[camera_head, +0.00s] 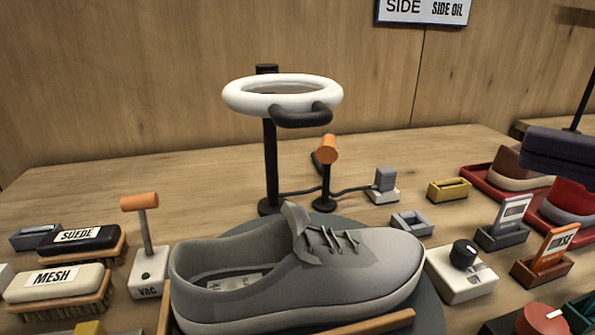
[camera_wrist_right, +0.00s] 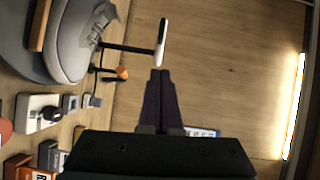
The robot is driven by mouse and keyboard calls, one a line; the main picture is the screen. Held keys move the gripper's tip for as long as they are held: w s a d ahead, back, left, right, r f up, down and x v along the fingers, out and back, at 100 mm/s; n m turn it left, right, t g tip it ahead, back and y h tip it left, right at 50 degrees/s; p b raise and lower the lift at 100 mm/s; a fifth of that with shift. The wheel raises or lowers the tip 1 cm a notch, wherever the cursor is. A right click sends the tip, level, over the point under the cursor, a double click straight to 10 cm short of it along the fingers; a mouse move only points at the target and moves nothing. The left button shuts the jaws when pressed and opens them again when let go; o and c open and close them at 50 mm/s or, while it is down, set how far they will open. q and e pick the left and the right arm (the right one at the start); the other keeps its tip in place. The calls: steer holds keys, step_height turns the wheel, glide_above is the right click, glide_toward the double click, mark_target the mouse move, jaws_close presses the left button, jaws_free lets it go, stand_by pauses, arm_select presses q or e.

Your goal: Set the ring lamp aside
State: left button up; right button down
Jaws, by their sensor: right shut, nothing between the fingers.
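The ring lamp (camera_head: 235,97) is a white ring on an upright black post behind the grey sneaker (camera_head: 300,285), with a dark curved handle (camera_head: 302,117) at its front. The ring lies above and behind the shoe. In the right wrist view the ring lamp (camera_wrist_right: 161,42) shows nearly edge-on, just beyond my fingertips. My right gripper (camera_wrist_right: 159,72) is shut and empty, apart from the lamp. In the head view the dark right gripper (camera_head: 560,150) is at the right edge, far right of the lamp. My left gripper is not in view.
An orange-headed stand (camera_head: 327,150) is close beside the lamp post, with a cable to a grey plug (camera_head: 385,180). Brushes (camera_head: 80,240) and a VAC lever (camera_head: 146,250) stand left. A black-knobbed box (camera_head: 462,272) and card holders (camera_head: 502,236) stand right. The back-left tabletop is clear.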

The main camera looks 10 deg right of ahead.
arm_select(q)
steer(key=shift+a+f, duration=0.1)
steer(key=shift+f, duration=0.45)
arm_select(e)
steer(key=shift+w+d+f, duration=0.1)
steer(key=shift+d+f, duration=0.15)
steer(key=p, duration=0.5)
glide_toward(332, 117)
steer(key=w, duration=0.5)
arm_select(q)
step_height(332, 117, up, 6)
steer(key=p, duration=0.1)
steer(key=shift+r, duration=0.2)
arm_select(e)
steer(key=shift+w+a+f, duration=0.15)
steer(key=shift+a, duration=0.8)
steer(key=shift+w+a+f, duration=0.1)
steer(key=shift+w+a, duration=0.1)
steer(key=shift+a, duration=0.75)
steer(key=shift+m+t, duration=0.3)
